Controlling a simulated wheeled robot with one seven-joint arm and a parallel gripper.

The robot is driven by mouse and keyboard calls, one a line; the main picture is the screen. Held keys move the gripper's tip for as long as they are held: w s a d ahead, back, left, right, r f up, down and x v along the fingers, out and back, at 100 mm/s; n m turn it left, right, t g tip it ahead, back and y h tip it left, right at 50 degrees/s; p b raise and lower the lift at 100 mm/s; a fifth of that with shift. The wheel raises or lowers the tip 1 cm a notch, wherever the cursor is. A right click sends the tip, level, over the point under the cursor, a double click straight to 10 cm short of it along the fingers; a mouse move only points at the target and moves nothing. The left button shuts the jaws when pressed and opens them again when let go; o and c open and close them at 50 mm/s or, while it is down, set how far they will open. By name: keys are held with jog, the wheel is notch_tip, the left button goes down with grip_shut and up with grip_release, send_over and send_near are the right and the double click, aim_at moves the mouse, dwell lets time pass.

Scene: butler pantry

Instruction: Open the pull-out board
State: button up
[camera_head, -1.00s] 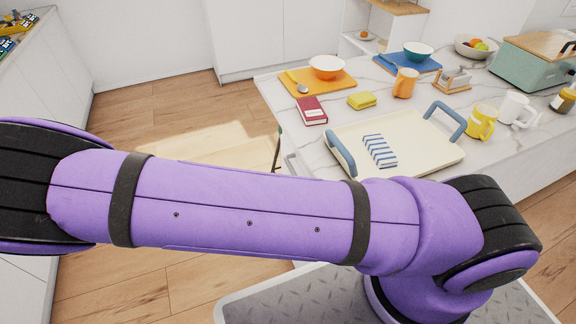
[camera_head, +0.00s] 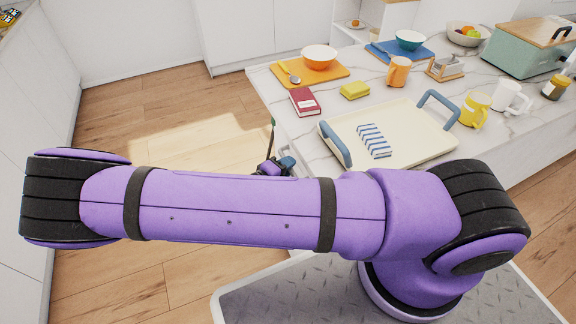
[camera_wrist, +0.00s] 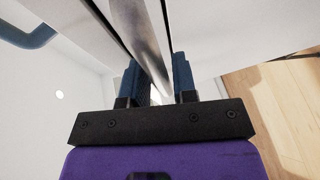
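My gripper (camera_wrist: 157,66) is at the near left side of the white counter. In the wrist view its two blue fingers stand apart, one on each side of a long metallic bar (camera_wrist: 143,35). I cannot tell whether the fingers press on the bar. The bar runs along a white front, and I cannot tell whether it belongs to the pull-out board. In the head view my gripper (camera_head: 275,165) shows partly beyond my purple arm, low beside the counter edge. The pull-out board cannot be made out in the head view, where my arm covers part of the counter front.
The counter (camera_head: 284,114) holds a cream tray (camera_head: 415,147) with blue handles, a red book (camera_head: 304,101), a yellow sponge (camera_head: 355,90), an orange mug (camera_head: 398,71), and other dishes. Wooden floor (camera_head: 120,120) lies clear to the left of the counter.

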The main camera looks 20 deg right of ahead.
jog(key=shift+d, duration=0.2)
grip_shut()
jog(key=a, duration=2.9)
jog(key=shift+a, duration=0.1)
grip_release()
jog(key=v, duration=1)
jog(key=shift+a, duration=0.35)
jog(key=shift+s+r, duration=0.1)
